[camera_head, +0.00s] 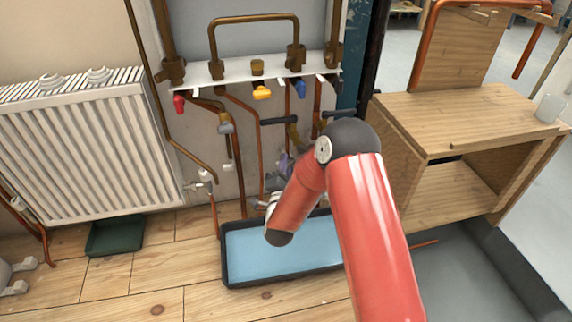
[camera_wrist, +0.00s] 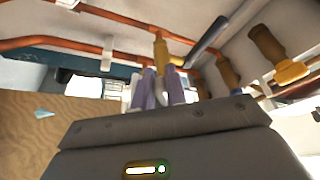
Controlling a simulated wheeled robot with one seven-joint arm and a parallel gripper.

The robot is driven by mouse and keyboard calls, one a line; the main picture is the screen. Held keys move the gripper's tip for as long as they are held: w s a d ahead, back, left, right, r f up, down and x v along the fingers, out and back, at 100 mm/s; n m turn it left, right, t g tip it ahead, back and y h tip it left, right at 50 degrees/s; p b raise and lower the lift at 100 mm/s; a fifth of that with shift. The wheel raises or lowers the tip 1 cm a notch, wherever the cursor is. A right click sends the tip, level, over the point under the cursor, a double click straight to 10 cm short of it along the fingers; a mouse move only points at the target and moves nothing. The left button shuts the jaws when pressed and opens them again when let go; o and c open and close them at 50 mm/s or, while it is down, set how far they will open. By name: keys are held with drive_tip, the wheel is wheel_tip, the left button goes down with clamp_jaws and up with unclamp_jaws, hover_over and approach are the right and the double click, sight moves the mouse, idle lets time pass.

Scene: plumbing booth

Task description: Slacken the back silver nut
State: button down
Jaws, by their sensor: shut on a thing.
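My gripper (camera_head: 284,163) is behind my red arm in the head view, low among the pipes by the wall. In the wrist view its purple fingers (camera_wrist: 161,88) are closed around a small fitting just at the end of a brass valve body (camera_wrist: 161,50). The gripped part looks like a silver nut, but it is mostly hidden between the fingers. The head view does not show clearly which of the nuts it is. A dark lever handle (camera_wrist: 207,40) sticks out close beside the fingers.
A white manifold plate (camera_head: 215,76) carries valves with red (camera_head: 179,104), yellow (camera_head: 262,93) and blue (camera_head: 299,88) handles. A black tray with a blue inside (camera_head: 255,252) lies below. A radiator (camera_head: 85,150) stands left, a wooden bench (camera_head: 470,125) right. Copper pipes run close around my gripper.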

drive_tip(key=c, duration=1.4)
unclamp_jaws()
drive_tip(key=shift+c, duration=0.2)
drive_tip(key=v, duration=0.7)
drive_tip(key=shift+s, duration=0.4)
drive_tip(key=shift+f, duration=0.15)
